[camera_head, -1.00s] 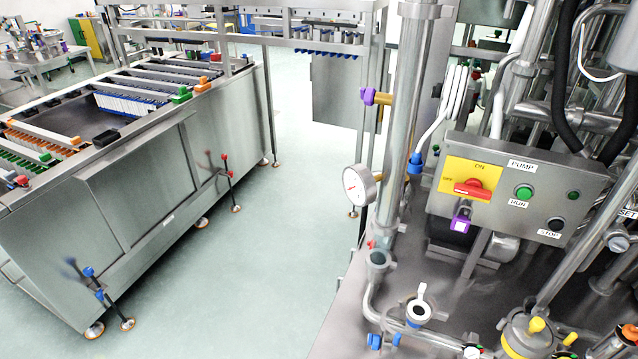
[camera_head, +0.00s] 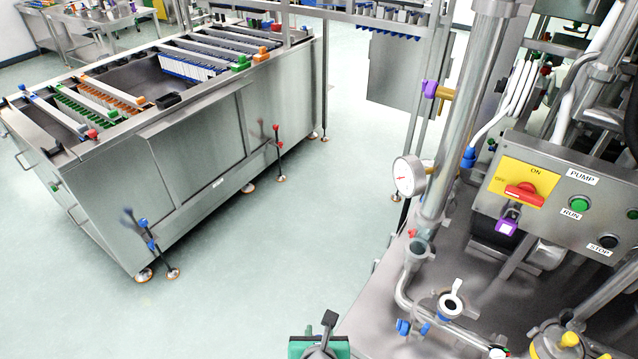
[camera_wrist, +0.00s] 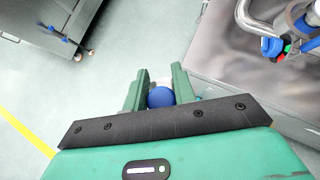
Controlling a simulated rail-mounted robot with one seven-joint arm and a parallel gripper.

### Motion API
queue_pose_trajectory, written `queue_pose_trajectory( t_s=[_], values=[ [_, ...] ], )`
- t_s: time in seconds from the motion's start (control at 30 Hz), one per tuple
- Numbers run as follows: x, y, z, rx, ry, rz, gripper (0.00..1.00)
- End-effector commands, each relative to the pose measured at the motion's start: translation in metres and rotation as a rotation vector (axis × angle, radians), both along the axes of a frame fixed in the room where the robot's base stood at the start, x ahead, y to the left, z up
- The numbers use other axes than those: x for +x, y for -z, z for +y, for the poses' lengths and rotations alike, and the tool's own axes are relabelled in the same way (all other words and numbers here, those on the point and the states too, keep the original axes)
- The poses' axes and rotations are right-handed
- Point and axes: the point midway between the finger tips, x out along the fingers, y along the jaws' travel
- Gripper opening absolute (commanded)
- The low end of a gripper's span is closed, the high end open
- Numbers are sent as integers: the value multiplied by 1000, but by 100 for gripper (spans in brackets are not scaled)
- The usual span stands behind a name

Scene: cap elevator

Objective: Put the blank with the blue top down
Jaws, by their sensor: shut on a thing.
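The blank with the blue top (camera_wrist: 160,97) shows in the wrist view as a rounded blue end with a pale part beyond it. It sits between the two green fingers of my gripper (camera_wrist: 160,80), which is shut on it. The rest of the blank is hidden by the fingers and its own top. My gripper holds it above the floor, beside the edge of a steel skid. In the head view only the green top of my gripper (camera_head: 318,347) shows at the bottom edge; the blank cannot be made out there.
A steel skid (camera_head: 372,320) with pipes, a pressure gauge (camera_head: 408,176) and a pump control box (camera_head: 560,205) stands on the right. A small white-ringed port (camera_head: 451,302) rises from it. A long steel tank bench (camera_head: 200,150) stands at left. Clear floor (camera_head: 290,235) lies between.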

Motion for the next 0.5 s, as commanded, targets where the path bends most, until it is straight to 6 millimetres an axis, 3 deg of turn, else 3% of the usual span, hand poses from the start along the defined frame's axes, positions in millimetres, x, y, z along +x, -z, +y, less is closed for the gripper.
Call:
queue_pose_trajectory(
  t_s=[0.03,0.17,0.3,0.4,0.5],
  values=[
    [-2,-22,0,0,0,-1,0],
    [-9,-60,-1,-1,0,-3,0],
    [-19,-111,-1,-1,0,-3,0],
    [-26,-143,-1,-1,0,-2,0],
    [-31,-163,0,0,0,-2,0]
  ],
)
